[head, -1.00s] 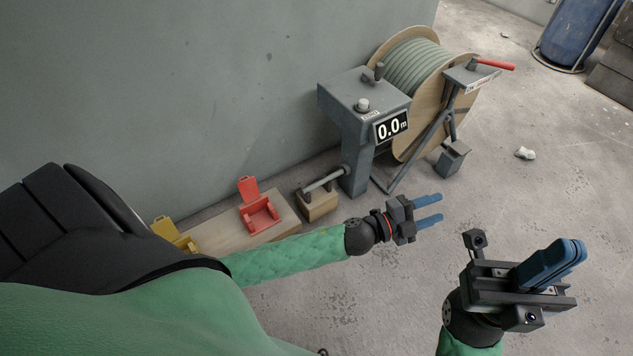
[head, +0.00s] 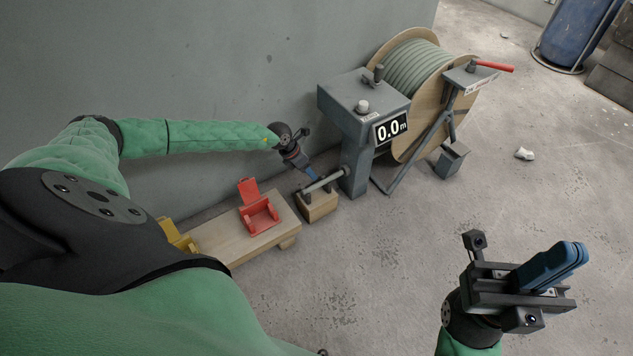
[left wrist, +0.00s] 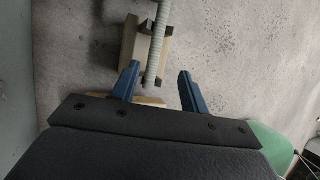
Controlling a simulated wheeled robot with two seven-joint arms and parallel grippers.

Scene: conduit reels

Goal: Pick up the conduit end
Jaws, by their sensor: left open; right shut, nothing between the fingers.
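The conduit end (head: 323,181) is a grey ribbed tube that comes out of the grey counter post and rests on a small wooden block (head: 319,207). In the left wrist view the conduit (left wrist: 157,50) runs down the picture over the block, its end lying between my two blue fingers. My left gripper (head: 312,177) is open at the conduit's free end; the wrist view shows the left gripper (left wrist: 157,88) with a gap on both sides of the tube. Whether the fingers are level with it I cannot tell. My right gripper (head: 566,262) is shut and empty at the lower right.
The grey post with a 0.0 m display (head: 391,128) stands right of the block, before the conduit reel (head: 412,68). A low wooden bench (head: 235,236) carries a red clamp (head: 258,212) and a yellow clamp (head: 175,236). The wall is close behind; floor in front is clear.

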